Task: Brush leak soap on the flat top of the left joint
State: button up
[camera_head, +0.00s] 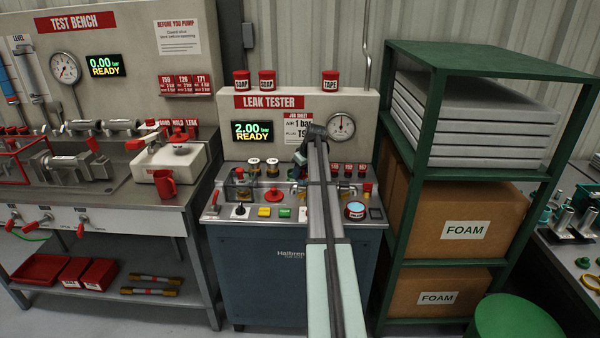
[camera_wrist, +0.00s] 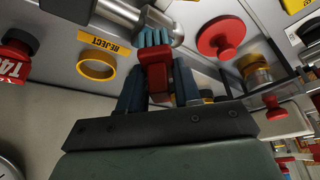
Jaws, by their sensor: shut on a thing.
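In the wrist view my gripper (camera_wrist: 157,82) is shut on a brush (camera_wrist: 155,70) with a red handle and blue bristles. The bristles point up the picture, at a grey metal cylindrical fitting (camera_wrist: 120,12) at the top edge. They overlap it in the picture; I cannot tell whether they touch. Only part of this fitting shows, so I cannot tell which joint it is or see its flat top clearly. In the head view my arm hides most of the gripper and brush, over the middle of the leak tester (camera_head: 290,240).
Red soap pots (camera_head: 241,79) and a tape pot (camera_head: 330,80) stand on the tester's top. In the wrist view a red knob (camera_wrist: 222,38), a yellow ring (camera_wrist: 97,65) and a red-labelled jar (camera_wrist: 18,55) lie close by. A green shelf (camera_head: 424,130) stands to the right.

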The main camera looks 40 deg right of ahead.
jog(key=shift+s+d, duration=0.85)
jog(key=shift+s, duration=0.05)
notch_tip(320, 180, up, 8)
